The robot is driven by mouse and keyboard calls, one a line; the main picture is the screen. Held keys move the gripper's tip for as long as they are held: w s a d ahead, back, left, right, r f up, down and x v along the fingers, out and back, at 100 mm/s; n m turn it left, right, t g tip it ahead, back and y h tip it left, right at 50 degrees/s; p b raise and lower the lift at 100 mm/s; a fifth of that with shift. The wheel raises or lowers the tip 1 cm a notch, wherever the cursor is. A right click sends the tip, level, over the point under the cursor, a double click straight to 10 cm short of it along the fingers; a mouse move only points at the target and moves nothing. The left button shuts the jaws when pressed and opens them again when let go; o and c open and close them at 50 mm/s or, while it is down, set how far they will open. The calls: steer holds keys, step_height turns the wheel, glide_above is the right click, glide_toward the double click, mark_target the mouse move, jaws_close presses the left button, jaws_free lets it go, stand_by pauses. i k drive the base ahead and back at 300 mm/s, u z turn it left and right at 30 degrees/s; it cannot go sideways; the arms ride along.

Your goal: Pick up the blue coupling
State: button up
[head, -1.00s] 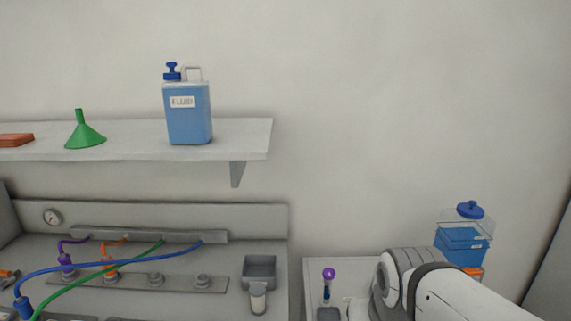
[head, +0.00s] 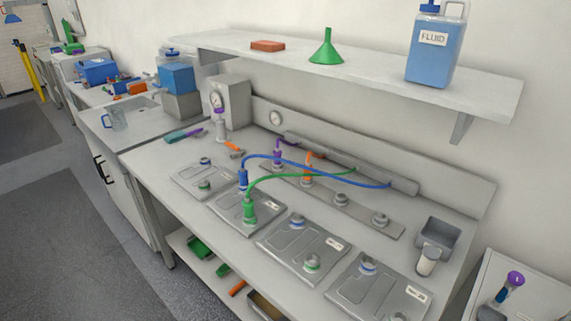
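The blue coupling (head: 243,180) stands roughly upright at the back left of a grey plate (head: 224,207) on the bench. A blue hose (head: 283,158) arcs from its top to the right, to the rail at the back. The green coupling (head: 249,211) stands just in front of it on the same plate, and its green hose (head: 290,176) crosses the blue one. My gripper is not in view.
Purple (head: 278,157) and orange (head: 307,178) couplings stand on a strip behind. The bench (head: 160,150) holds several other grey plates and a grey bin (head: 437,240). A shelf (head: 375,70) with a fluid container (head: 436,52) overhangs the back.

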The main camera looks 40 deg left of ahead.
mark_target(243, 173)
steer(key=k, duration=1.4)
steer(key=u, duration=1.35)
steer(key=i, duration=1)
steer(key=z, duration=0.35)
